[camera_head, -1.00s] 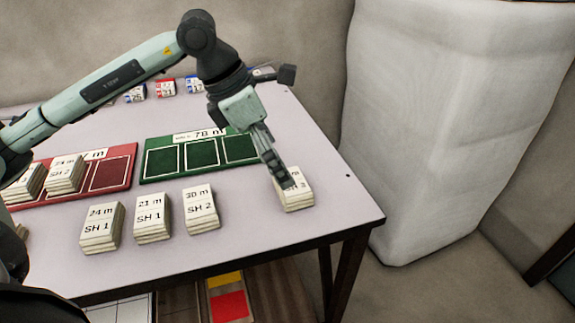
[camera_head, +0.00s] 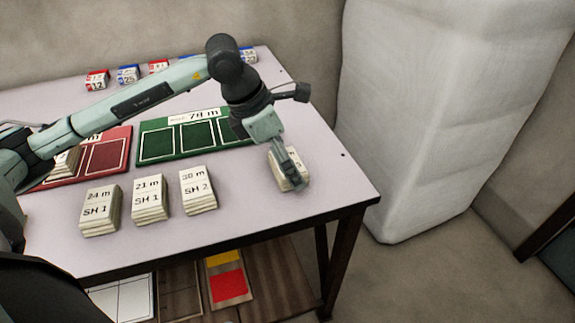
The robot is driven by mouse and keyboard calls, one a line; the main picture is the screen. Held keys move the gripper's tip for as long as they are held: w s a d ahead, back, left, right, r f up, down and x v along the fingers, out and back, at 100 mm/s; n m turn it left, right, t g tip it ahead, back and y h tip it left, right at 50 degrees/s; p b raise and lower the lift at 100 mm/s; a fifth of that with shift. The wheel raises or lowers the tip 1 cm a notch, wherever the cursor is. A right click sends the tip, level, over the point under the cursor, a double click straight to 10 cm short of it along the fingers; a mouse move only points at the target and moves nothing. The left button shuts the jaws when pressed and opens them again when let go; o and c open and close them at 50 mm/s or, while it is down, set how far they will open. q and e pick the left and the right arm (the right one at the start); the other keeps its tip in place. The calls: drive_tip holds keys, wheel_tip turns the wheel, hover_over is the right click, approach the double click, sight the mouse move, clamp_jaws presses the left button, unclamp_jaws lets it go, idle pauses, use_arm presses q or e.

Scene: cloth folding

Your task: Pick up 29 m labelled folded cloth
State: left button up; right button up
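A cream folded cloth stack (camera_head: 299,178) lies near the right end of the table. Its label is mostly covered, so I cannot read whether it says 29 m. My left gripper (camera_head: 290,174) points down onto this stack, with its fingers overlapping the top. The finger gap is not clear, so I cannot tell whether it grips the cloth. The stack appears to rest on the table. My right gripper is not in view.
Cloth stacks labelled 24 m (camera_head: 101,208), 21 m (camera_head: 150,199) and 30 m (camera_head: 198,190) stand along the front. A green board (camera_head: 158,147) and a red board (camera_head: 107,156) lie behind. Small numbered blocks (camera_head: 128,74) line the back.

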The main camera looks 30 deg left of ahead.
use_arm(q)
drive_tip(key=c, duration=1)
drive_tip(key=shift+o, duration=0.2)
